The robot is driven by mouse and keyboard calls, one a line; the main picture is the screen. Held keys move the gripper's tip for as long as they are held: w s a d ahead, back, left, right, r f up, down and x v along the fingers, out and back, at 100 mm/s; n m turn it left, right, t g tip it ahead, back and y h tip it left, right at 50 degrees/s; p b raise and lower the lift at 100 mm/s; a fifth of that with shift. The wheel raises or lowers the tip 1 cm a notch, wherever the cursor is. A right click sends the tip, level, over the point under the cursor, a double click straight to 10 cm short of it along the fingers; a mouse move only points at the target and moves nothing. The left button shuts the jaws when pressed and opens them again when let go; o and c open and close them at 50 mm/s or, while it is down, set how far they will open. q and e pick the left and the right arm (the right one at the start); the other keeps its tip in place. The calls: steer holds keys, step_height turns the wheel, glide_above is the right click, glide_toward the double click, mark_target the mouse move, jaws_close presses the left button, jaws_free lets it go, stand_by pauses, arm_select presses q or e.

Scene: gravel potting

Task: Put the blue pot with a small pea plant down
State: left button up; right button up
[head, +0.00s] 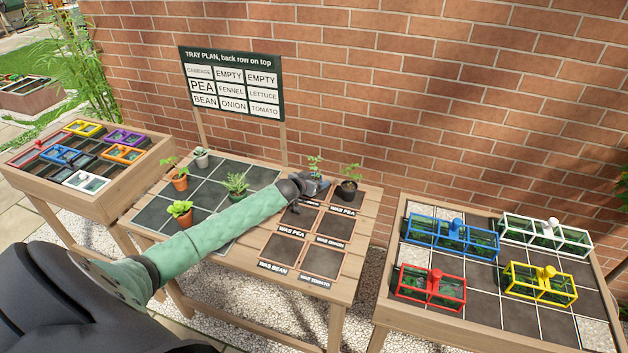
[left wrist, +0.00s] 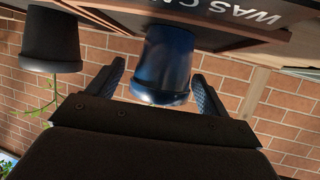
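The blue pot (left wrist: 165,62) shows in the left wrist view, where the picture is upside down. It stands upright with its base at the tray surface, close to a label reading "WAS CA..." (left wrist: 245,14). My left gripper (left wrist: 160,88) has its two fingers spread on either side of the pot, with gaps showing between fingers and pot. In the head view my left gripper (head: 312,188) is at the back of the middle table and partly hides the pot. The small pea plant (head: 315,163) rises above it. My right gripper is not in view.
A black pot with a leafy plant (head: 348,187) stands just right of the blue pot. Several potted plants stand on the dark tile grid (head: 207,200) at left. The plan board (head: 232,84) and brick wall are behind. Empty labelled squares (head: 285,251) lie in front.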

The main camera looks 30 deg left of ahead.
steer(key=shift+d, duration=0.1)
arm_select(q)
steer(key=shift+r, duration=0.2)
steer(key=shift+s+f, duration=0.1)
steer(key=shift+s, duration=0.45)
steer(key=b+v, duration=0.3)
steer(key=v, duration=0.6)
steer(key=shift+w, duration=0.1)
steer(key=shift+r+v, duration=0.25)
steer(key=shift+v, duration=0.85)
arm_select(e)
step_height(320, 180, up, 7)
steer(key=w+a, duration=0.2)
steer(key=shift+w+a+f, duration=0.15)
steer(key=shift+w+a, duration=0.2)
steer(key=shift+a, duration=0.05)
arm_select(q)
steer(key=shift+w, duration=0.1)
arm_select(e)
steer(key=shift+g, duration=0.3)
